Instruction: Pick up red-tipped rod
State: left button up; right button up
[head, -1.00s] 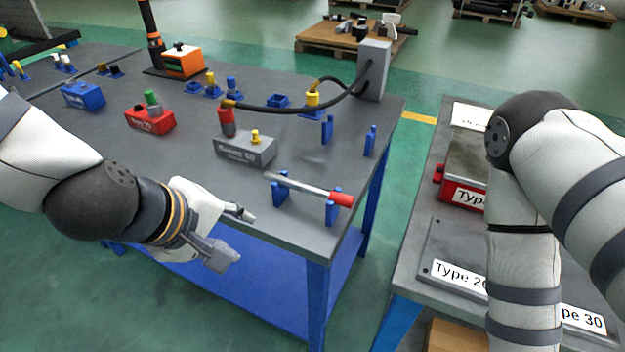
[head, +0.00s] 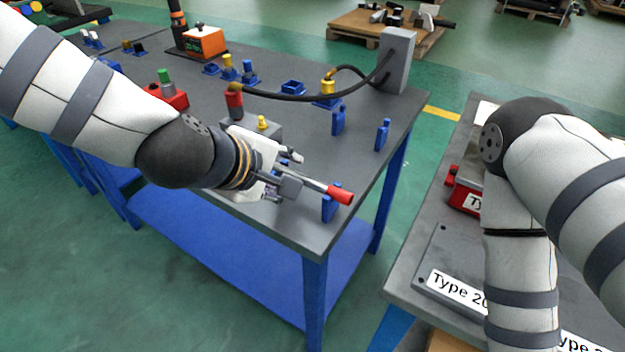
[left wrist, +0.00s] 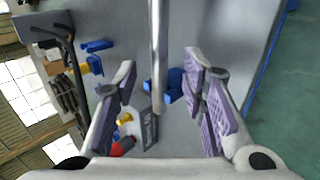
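The red-tipped rod (head: 312,186) lies across blue holders near the front right corner of the grey table. Its red end (head: 341,195) points right, over the right-hand blue holder (head: 331,208). My left gripper (head: 292,173) is at the rod's left part and hides that end and the other holder in the head view. In the left wrist view the silver rod (left wrist: 158,60) runs between the two open fingers of my left gripper (left wrist: 160,98), with gaps on both sides. My right arm is at the right; its gripper is out of view.
Two empty blue holders (head: 338,121) stand behind the rod. A grey box with a cable (head: 396,62) is at the table's back corner. A grey block with a yellow knob (head: 262,123) is close behind my left gripper. A second table (head: 432,240) is at the right.

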pick_arm(q)
jog(key=shift+w+d+f, duration=0.2)
jog(key=shift+w+f, duration=0.1)
jog(key=shift+f, duration=0.15)
jog(key=shift+r, duration=0.15)
grip_shut()
jog(key=shift+r, duration=0.15)
